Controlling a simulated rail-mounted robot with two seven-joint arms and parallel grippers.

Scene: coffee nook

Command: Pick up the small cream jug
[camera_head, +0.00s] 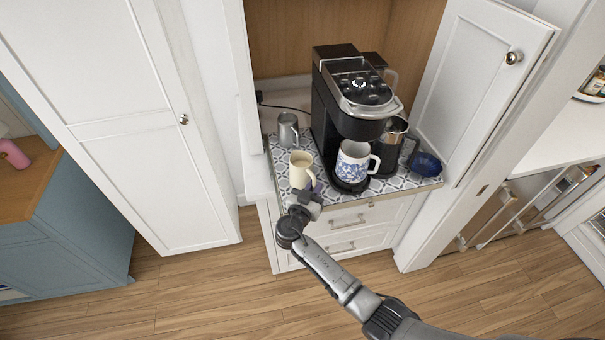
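The small cream jug (301,165) is a pale cream vessel with an open top. It stands upright on the patterned tray or mat at the front left of the coffee machine. My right gripper (311,186) is at the jug's lower front right side, close to its handle. The fingers are small here and partly hidden by the wrist, so I cannot tell whether they are open, shut or touching the jug. My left gripper is not in view.
A black coffee machine (345,105) stands behind, with a blue-and-white mug (352,163) at its front. A grey metal jug (288,130) is behind the cream jug. A dark carafe (388,150) and a blue object (425,164) are right. An open cabinet door (478,80) bounds the right.

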